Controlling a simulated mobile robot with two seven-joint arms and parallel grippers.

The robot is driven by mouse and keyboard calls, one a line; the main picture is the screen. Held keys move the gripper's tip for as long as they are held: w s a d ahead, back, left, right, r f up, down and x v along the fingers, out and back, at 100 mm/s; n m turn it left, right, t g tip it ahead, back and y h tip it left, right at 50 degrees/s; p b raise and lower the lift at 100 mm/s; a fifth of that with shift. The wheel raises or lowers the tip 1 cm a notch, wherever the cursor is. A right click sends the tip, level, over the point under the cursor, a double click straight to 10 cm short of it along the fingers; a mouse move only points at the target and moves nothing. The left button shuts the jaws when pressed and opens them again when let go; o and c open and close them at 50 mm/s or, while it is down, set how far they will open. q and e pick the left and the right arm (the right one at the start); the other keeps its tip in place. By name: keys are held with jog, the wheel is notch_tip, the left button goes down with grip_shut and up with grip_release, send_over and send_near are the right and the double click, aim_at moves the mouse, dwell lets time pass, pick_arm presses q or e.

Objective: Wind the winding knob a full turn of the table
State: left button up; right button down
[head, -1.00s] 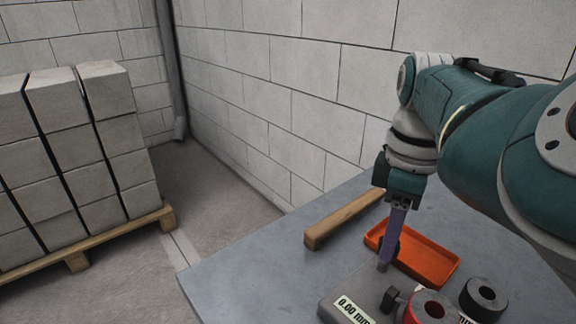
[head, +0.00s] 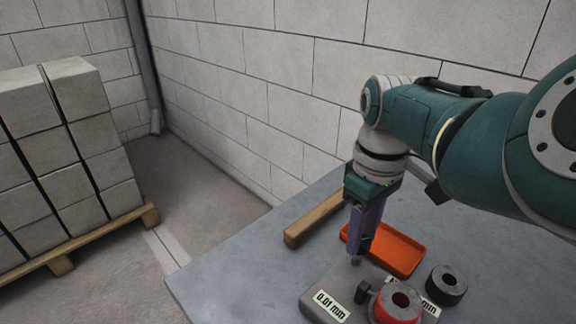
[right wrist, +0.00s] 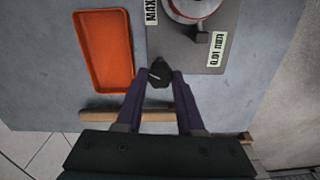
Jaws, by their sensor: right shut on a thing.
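The winding knob (right wrist: 159,72) is a small dark knob with a light mark on top, at the edge of a grey gauge base (head: 315,290). My right gripper (right wrist: 163,78) points down and is shut on the knob, its purple fingers on either side of it. In the head view the right gripper (head: 358,252) largely hides the knob. A label (head: 330,306) on the base reads 0.01 mm. The base stands on the grey table (head: 225,275). My left gripper is in neither view.
A red ring (head: 383,310) sits on the base beside a small dark block (head: 362,293). A black ring (head: 440,292) stands to the right. An orange tray (head: 400,262) and a wooden bar (head: 303,231) lie behind. A pallet of blocks (head: 75,200) stands left.

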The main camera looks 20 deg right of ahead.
jog(key=m, duration=0.3)
jog(key=shift+r+m+p, duration=0.1)
jog(key=shift+m+p, duration=0.2)
jog(key=shift+p, duration=0.05)
jog(key=m, duration=0.3)
jog(key=shift+m, duration=0.4)
jog(key=m, duration=0.3)
jog(key=shift+m+p, duration=0.3)
jog(key=m, duration=0.3)
jog(key=shift+m, duration=0.3)
jog(key=m, duration=0.4)
jog(key=shift+m, duration=0.3)
jog(key=m, duration=0.3)
jog(key=shift+m, duration=0.3)
jog(key=m, duration=0.4)
jog(key=shift+m, duration=1.7)
